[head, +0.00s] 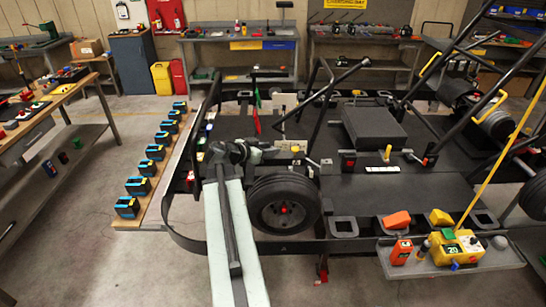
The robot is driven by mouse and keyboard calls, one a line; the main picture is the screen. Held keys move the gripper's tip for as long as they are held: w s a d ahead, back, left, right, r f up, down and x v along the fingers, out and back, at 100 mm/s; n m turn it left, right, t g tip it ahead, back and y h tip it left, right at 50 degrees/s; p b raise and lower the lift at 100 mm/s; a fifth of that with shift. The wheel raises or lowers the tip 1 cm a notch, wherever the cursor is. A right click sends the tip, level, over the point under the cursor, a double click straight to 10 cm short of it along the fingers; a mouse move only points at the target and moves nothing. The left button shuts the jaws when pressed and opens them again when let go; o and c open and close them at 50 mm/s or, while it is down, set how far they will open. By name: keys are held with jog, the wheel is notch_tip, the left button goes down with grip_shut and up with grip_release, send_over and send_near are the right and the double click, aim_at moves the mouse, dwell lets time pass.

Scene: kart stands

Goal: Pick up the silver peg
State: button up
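My arm reaches up from the bottom of the head view over the left side of a dark kart frame. My gripper (258,151) is at its far end, small and dark against the kart parts; I cannot tell whether its fingers are open or shut. I cannot pick out the silver peg for certain. A small pale upright piece (326,166) stands right of the gripper, above the wheel, but it is too small to identify. A yellow peg-like piece (388,153) stands further right on the kart's dark deck.
A black wheel (284,204) is just right of my arm. A wooden bench (154,213) with several blue-black blocks stands to the left. A grey shelf (450,262) at lower right holds a yellow box (458,246) and an orange device (401,252). Dark bars rise around the gripper.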

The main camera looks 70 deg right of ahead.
aim_at(272, 147)
jog(key=shift+x, duration=1.1)
jog(key=shift+a, duration=0.15)
grip_shut()
notch_tip(272, 147, up, 10)
jog(key=p, duration=1)
jog(key=shift+r, duration=0.2)
jog(key=shift+f, duration=0.1)
